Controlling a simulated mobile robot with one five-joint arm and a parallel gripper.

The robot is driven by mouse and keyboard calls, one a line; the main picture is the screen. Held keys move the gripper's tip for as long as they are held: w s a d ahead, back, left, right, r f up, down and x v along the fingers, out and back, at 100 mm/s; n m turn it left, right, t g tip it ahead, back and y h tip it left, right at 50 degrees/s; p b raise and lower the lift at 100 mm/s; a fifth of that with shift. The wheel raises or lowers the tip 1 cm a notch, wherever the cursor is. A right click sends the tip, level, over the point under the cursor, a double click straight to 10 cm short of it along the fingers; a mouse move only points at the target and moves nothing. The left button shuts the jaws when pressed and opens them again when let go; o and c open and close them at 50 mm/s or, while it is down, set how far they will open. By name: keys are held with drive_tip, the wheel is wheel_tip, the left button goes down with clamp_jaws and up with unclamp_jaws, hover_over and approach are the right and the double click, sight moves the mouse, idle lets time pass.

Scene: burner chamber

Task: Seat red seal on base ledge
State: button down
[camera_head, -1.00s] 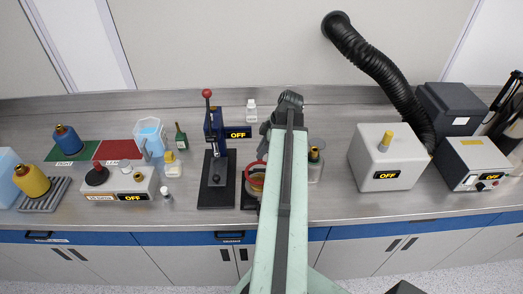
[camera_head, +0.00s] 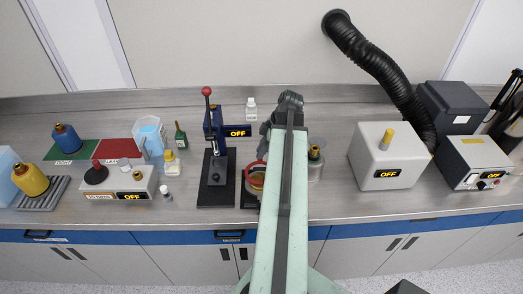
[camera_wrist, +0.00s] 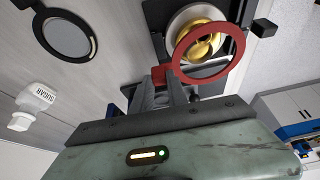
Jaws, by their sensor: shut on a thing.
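The red seal is a flat ring with a side tab. It shows in the wrist view (camera_wrist: 238,45) and, partly hidden by my arm, in the head view (camera_head: 246,173). My gripper (camera_wrist: 166,88) is shut on the seal's tab. The ring lies over the gold centre of a pale round base (camera_wrist: 181,17) on a dark mount, offset toward the lower right in the wrist view. I cannot tell whether the ring touches the base ledge. My arm hides much of the base in the head view.
A black-rimmed round lens (camera_wrist: 67,37) and a white labelled bottle (camera_wrist: 36,96) are left in the wrist view. A white box (camera_head: 385,158) stands right.

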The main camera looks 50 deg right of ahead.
drive_tip(key=shift+f, duration=0.15)
drive_tip(key=shift+f+b, duration=2.75)
drive_tip(key=shift+b, duration=0.15)
drive_tip(key=c, duration=1.2)
unclamp_jaws()
drive_tip(key=shift+r, duration=0.1)
drive_tip(key=shift+c, duration=0.2)
drive_tip(key=p+v, duration=0.7)
drive_tip(key=shift+r, duration=0.35)
drive_tip(key=shift+s+d, duration=0.1)
drive_tip(key=shift+s, duration=0.05)
